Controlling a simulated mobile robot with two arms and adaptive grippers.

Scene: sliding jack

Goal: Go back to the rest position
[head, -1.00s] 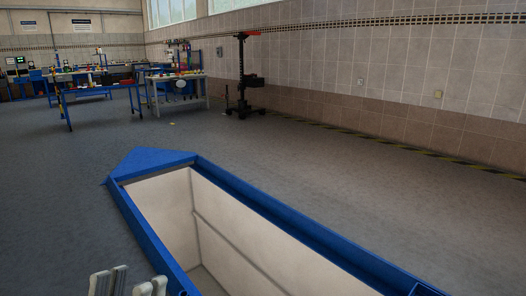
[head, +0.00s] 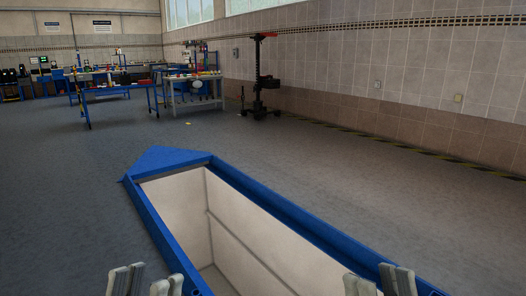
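My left gripper (head: 145,284) shows at the bottom edge, left of the middle. Its pale grey fingers stand apart, with nothing seen between them. My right gripper (head: 379,284) shows at the bottom edge, right of the middle. Its fingers also stand apart, with nothing seen between them. Only the finger ends of both grippers show; the rest is cut off below the picture. Both show in front of the near part of a blue-framed pit (head: 240,172), the left one by its left rim and the right one by its right side.
The pit has pale walls and a pointed far end. Free grey floor (head: 80,200) lies left of it and beyond. Workbenches (head: 195,76) stand far back, with a black wheeled stand (head: 259,85) by the tiled wall (head: 400,75). A yellow-black stripe runs along the wall's foot.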

